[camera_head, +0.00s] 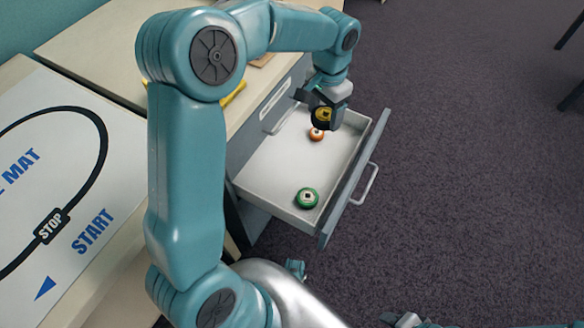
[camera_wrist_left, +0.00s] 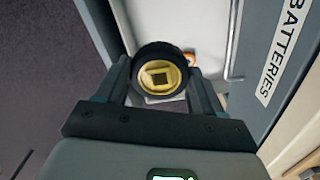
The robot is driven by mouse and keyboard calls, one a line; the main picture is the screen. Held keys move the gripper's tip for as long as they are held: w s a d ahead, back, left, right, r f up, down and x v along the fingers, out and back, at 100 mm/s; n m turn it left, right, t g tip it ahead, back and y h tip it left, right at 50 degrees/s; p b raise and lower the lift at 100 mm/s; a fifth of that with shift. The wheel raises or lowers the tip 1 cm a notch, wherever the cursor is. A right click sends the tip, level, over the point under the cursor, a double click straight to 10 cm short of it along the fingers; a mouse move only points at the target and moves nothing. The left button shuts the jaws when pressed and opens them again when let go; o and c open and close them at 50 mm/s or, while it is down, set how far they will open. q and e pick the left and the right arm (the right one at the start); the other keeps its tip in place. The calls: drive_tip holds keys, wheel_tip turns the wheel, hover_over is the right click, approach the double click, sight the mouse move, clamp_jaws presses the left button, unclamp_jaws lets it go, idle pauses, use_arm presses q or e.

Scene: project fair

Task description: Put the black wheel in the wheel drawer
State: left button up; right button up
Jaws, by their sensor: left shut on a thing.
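My left gripper (camera_head: 325,98) is shut on the black wheel (camera_head: 323,116), which has a yellow hub. The wheel is held over the far end of the open drawer (camera_head: 270,158). In the left wrist view the wheel (camera_wrist_left: 162,73) sits between the two fingers of the left gripper (camera_wrist_left: 163,84), with its hub facing the camera. In the head view an orange wheel (camera_head: 317,134) lies in the drawer just below the held wheel, and a green wheel (camera_head: 308,197) lies at the near end.
A closed drawer front labelled BATTERIES (camera_wrist_left: 285,45) is beside the gripper in the left wrist view. The open drawer's front panel (camera_head: 355,180) carries a handle (camera_head: 365,185). A mat with a black track (camera_head: 110,205) lies on the table at left. The drawer's middle is clear.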

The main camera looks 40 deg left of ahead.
use_arm(q)
drive_tip(key=shift+a+f+b, duration=0.2)
drive_tip(key=shift+f+b, duration=0.05)
drive_tip(key=shift+f, duration=0.3)
drive_tip(key=shift+a+f+b, duration=0.2)
drive_tip(key=shift+f+b, duration=0.05)
drive_tip(key=shift+f, duration=0.3)
drive_tip(key=b, duration=0.5)
hover_over(315, 167)
wheel_tip(315, 167, down, 13)
drive_tip(key=shift+f, duration=0.2)
drive_tip(key=shift+f+b, duration=0.85)
drive_tip(key=shift+f, duration=2.1)
use_arm(e)
wheel_tip(315, 167, down, 8)
drive_tip(key=shift+w+d+f, duration=0.25)
drive_tip(key=shift+w+d, duration=0.05)
drive_tip(key=shift+d, duration=0.15)
use_arm(q)
drive_tip(key=shift+f, duration=0.25)
drive_tip(key=o, duration=1)
drive_tip(key=shift+r, duration=0.1)
use_arm(e)
drive_tip(key=shift+f, duration=0.1)
